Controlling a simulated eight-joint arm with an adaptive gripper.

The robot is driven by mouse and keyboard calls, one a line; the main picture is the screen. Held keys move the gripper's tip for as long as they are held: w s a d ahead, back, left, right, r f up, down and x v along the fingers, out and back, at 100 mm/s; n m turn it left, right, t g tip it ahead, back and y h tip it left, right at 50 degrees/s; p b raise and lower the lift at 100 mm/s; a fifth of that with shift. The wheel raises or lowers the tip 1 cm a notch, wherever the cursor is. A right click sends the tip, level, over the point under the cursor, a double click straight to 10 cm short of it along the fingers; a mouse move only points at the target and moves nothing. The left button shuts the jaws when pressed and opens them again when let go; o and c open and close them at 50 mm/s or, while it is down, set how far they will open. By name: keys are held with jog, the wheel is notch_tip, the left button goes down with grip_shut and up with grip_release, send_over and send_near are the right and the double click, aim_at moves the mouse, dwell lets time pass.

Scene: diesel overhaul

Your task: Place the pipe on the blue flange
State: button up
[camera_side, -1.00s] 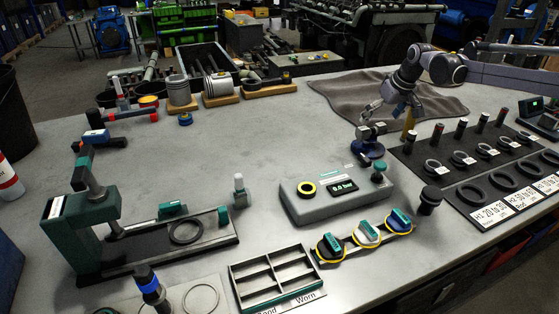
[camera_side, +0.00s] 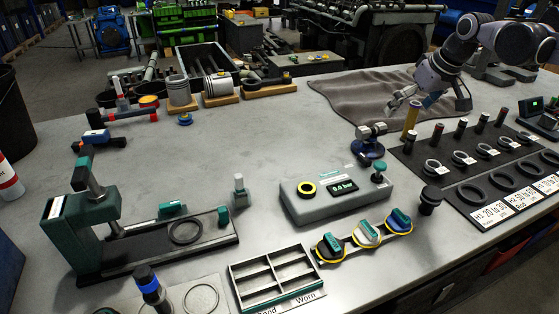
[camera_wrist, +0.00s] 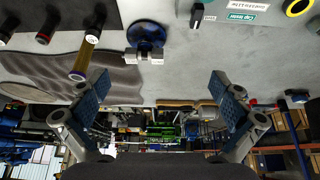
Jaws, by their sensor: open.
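A brass-yellow pipe (camera_side: 411,119) stands upright on the bench at the back left corner of the black mat. In the wrist view the pipe (camera_wrist: 87,52) shows just beyond the left fingertip. The blue flange (camera_side: 369,149) is a round blue base with a grey metal fitting on top, to the left of the pipe and nearer the side camera. In the wrist view the blue flange (camera_wrist: 147,32) is at upper centre. My gripper (camera_side: 432,98) is by the pipe's upper end, fingers wide apart. The wrist view shows my gripper (camera_wrist: 160,92) with nothing between its fingers.
The black mat (camera_side: 440,167) holds several rings and upright dark pins right of the pipe. A grey tester box (camera_side: 335,195) stands in front of the flange. A crumpled grey cloth (camera_side: 350,92) lies behind.

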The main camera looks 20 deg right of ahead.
jog(key=s+a+f, duration=0.1)
jog(key=s+f, duration=0.2)
jog(key=s, duration=0.4)
jog(key=s+a+f+t, duration=0.1)
jog(key=s+a+f, duration=0.1)
jog(key=s, duration=0.5)
jog(key=s+a+f, duration=0.2)
jog(key=s+f, duration=0.3)
jog(key=s, duration=0.2)
jog(key=shift+s+t, duration=0.3)
jog(key=shift+t, duration=0.1)
